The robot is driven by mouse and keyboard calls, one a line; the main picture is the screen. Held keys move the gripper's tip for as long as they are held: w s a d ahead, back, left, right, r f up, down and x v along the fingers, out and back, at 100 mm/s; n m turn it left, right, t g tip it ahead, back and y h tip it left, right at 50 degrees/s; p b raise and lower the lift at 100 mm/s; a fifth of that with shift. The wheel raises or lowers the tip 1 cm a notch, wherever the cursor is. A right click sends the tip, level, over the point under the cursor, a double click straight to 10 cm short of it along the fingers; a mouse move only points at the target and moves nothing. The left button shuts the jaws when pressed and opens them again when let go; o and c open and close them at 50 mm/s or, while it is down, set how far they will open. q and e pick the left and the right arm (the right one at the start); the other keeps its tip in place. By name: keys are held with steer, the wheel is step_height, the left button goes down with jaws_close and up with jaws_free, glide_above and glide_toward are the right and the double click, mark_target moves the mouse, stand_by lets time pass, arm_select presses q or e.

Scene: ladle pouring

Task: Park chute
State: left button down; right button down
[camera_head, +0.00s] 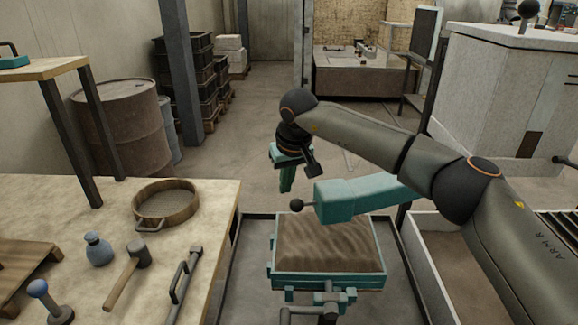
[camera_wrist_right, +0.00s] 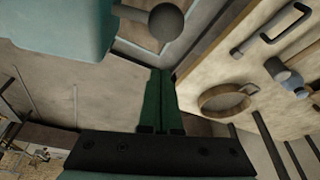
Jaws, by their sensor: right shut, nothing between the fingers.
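The chute appears to be the teal box-like arm (camera_head: 360,195) with a black ball knob on a short rod at its left end. It reaches over the back of a teal sand-filled box (camera_head: 328,281). In the right wrist view the teal body (camera_wrist_right: 55,25) and its knob (camera_wrist_right: 166,22) show at the top. My right gripper (camera_head: 286,188) is shut and empty, left of and above the knob, apart from it. Its green fingers also show together in the wrist view (camera_wrist_right: 160,95). My forearm hides part of the right side. My left gripper is not in view.
A workbench (camera_head: 217,205) at left holds a round sieve (camera_head: 165,203), a mallet (camera_head: 128,275), a blue-grey bottle (camera_head: 98,250) and a long-handled tool. A pale bin (camera_head: 425,262) stands right of the sand box. The floor behind the gripper is clear.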

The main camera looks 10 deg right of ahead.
steer(key=shift+s+d+r, duration=0.1)
steer(key=shift+s+d, duration=0.05)
steer(key=shift+s, duration=0.8)
steer(key=shift+s+d+r, duration=0.1)
steer(key=shift+s, duration=0.85)
steer(key=shift+s, duration=0.15)
